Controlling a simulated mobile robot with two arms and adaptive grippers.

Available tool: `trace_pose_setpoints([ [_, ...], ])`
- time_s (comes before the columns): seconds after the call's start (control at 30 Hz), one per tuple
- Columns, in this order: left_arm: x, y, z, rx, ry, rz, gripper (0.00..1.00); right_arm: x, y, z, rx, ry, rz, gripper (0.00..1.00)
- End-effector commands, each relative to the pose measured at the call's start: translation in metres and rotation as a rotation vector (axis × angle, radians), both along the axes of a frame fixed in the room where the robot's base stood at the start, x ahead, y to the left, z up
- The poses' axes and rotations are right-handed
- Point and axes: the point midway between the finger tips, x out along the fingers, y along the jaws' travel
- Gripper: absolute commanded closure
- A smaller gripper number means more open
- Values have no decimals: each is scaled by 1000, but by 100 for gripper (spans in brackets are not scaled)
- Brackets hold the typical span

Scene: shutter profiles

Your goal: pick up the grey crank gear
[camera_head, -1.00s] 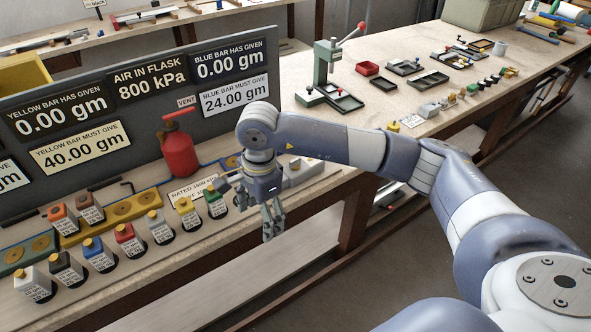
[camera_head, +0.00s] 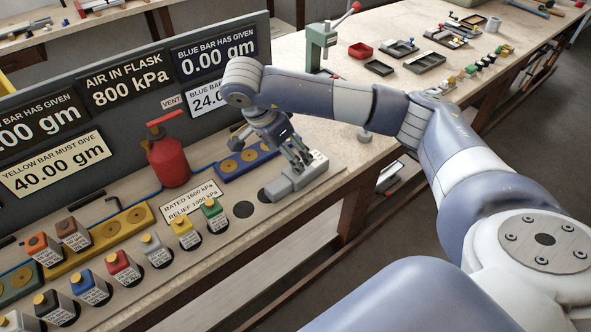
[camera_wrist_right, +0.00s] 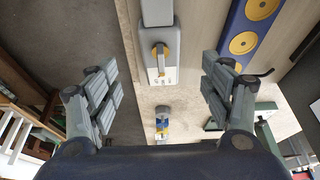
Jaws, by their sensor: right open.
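A grey unit (camera_head: 290,184) lies on the workbench near its front edge, beside a dark round spot. In the right wrist view the spread fingers of the gripper (camera_wrist_right: 160,78) stand on either side of the unit, with gaps. The gripper is open and empty. My left gripper is out of view.
Several labelled bottles (camera_head: 122,267) stand left of the gripper. A dark sign panel (camera_head: 95,105) rises at the back. Small trays (camera_head: 424,62) and a green press (camera_head: 320,45) stand farther right.

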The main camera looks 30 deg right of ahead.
Motion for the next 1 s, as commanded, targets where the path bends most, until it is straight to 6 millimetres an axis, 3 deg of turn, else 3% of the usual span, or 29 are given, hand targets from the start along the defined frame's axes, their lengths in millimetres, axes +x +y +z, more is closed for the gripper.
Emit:
trace_pose_setpoints([
  [0.2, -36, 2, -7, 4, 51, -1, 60, 1, -11, -28, 2, 4, -2, 27],
  [0.33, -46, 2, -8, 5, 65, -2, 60, 2, -14, -35, 1, 2, -1, 27],
  [0.47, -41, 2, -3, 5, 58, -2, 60, 3, -18, -39, 1, 2, -3, 27],
  [0.73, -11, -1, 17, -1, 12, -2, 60, 8, -34, -73, 0, 5, -2, 27],
  [1.0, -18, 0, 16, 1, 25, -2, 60, 10, -38, -83, 0, 0, 0, 27],
])
